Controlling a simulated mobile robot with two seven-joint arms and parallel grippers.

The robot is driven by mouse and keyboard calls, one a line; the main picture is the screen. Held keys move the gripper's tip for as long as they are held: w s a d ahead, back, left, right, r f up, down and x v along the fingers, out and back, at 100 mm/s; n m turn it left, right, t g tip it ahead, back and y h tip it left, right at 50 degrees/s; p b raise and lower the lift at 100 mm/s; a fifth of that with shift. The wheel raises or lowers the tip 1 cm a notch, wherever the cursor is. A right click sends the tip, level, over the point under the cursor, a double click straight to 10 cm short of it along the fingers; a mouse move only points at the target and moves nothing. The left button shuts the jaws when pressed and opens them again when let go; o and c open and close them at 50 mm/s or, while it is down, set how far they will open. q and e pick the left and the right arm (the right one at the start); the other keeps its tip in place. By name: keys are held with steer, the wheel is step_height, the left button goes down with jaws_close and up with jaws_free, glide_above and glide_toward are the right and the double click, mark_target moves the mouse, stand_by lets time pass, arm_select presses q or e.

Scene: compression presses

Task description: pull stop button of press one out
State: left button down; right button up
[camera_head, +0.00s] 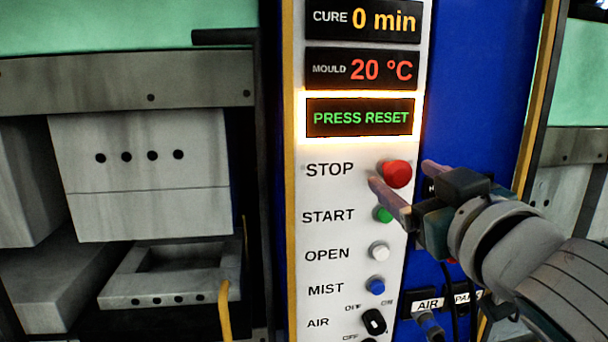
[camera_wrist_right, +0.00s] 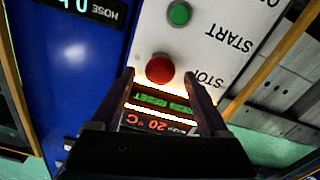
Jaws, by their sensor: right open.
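The red STOP button (camera_head: 397,174) is a round mushroom head on the white control panel (camera_head: 330,240) of the press. It also shows in the right wrist view (camera_wrist_right: 160,69), just beyond and between my fingertips. My right gripper (camera_head: 400,174) comes in from the right with its fingers open, one finger at the lower left of the button and one at its upper right. In the right wrist view the gripper (camera_wrist_right: 160,78) is open and empty. I cannot tell whether a finger touches the button. My left gripper is not in view.
The lit display (camera_head: 360,118) reads PRESS RESET. Below STOP sit the green START button (camera_head: 382,214), the white OPEN button (camera_head: 379,251), the blue MIST button (camera_head: 376,286) and the black AIR knob (camera_head: 374,321). A press with a mould (camera_head: 140,175) stands at the left.

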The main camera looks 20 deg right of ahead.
steer(key=b+v, duration=0.4)
steer(key=v, duration=0.6)
steer(key=shift+d, duration=0.1)
stand_by(0.3)
